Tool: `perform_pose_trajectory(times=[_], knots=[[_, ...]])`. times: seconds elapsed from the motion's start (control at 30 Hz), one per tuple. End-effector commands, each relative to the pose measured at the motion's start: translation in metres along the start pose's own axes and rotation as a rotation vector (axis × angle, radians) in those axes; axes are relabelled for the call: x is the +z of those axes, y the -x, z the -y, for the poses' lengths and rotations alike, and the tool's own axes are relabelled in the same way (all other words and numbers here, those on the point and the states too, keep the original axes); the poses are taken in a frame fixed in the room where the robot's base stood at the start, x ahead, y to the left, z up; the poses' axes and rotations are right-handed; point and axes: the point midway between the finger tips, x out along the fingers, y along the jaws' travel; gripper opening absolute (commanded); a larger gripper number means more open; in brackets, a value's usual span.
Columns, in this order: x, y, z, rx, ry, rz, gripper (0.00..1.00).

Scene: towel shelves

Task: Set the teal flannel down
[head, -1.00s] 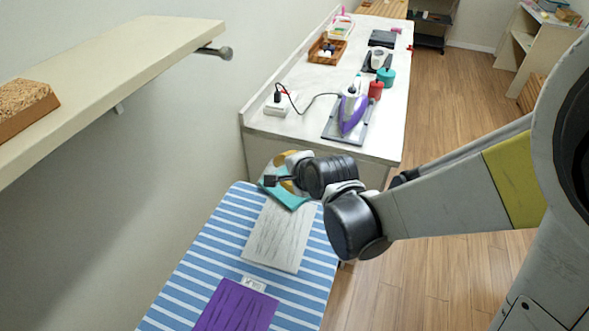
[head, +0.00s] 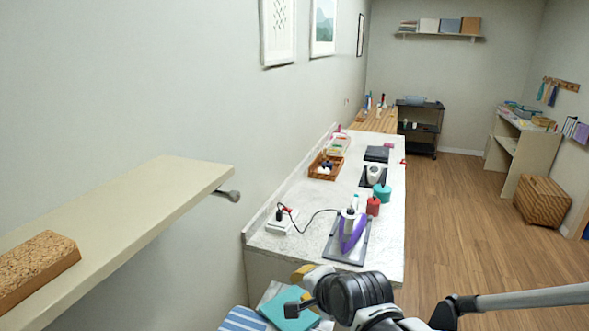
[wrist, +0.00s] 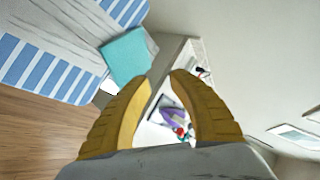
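The teal flannel (head: 288,312) shows at the bottom of the head view, below and beside my gripper (head: 303,275), partly covered by it. In the wrist view the teal flannel (wrist: 126,55) appears as a flat square to the left of the fingertips, at the end of the blue-and-white striped surface. My gripper (wrist: 161,76) has its two yellow fingers apart, with only background between them. The left fingertip overlaps the flannel's corner in the picture; whether they touch, I cannot tell.
Beyond stands a white counter with a purple iron (head: 352,236), a red pot (head: 373,206) and a wooden tray (head: 325,166). A cream shelf (head: 150,205) with a cork block (head: 32,268) projects at left.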

Motion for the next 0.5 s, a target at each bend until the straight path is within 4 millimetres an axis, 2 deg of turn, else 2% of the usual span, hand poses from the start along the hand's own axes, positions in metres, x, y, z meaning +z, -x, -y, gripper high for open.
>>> perform_pose_trajectory(times=[0.03,0.2,0.4,0.5], knots=[[-0.01,0.009,-0.019,0.024,0.078,-0.021,0.24],[-0.039,0.056,-0.077,0.139,0.429,-0.061,0.24],[-0.051,0.103,-0.147,0.277,0.792,-0.05,0.24],[-0.051,0.117,-0.172,0.324,0.912,-0.032,0.24]])
